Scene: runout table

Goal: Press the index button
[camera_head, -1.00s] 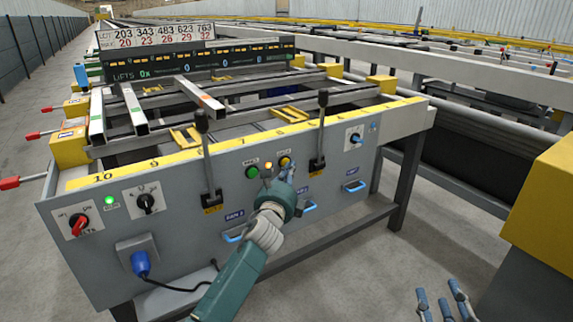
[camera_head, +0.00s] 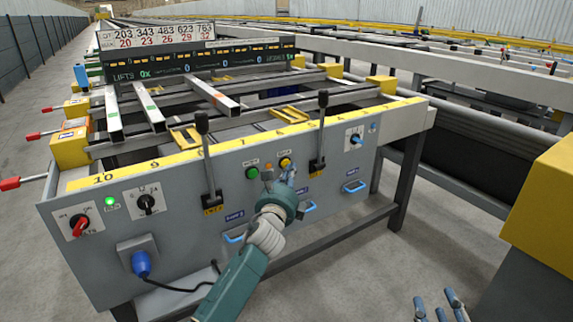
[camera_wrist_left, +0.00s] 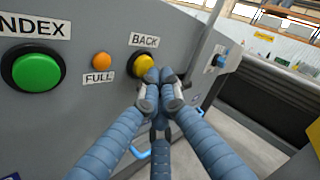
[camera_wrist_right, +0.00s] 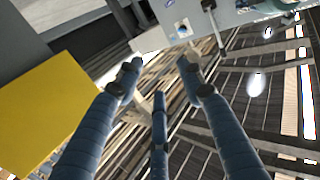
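The green index button (camera_wrist_left: 37,69), under its INDEX label, is at the left in the left wrist view; it also shows on the grey panel in the head view (camera_head: 252,173). My left gripper (camera_wrist_left: 160,78) has its fingertips together and empty. They are at the lower edge of the yellow BACK button (camera_wrist_left: 141,65), to the right of the index button; I cannot tell whether they touch it. In the head view the left gripper (camera_head: 290,178) is in front of the panel. My right gripper (camera_wrist_right: 158,72) is open and empty, low at the right.
An orange FULL lamp (camera_wrist_left: 102,61) sits between the two buttons. Black levers (camera_head: 208,160) (camera_head: 319,140) stand on both sides of the button group. Blue drawer handles (camera_head: 355,187) jut out below. Steel bars (camera_head: 213,95) lie on the table top. A yellow-topped block (camera_head: 543,205) is at right.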

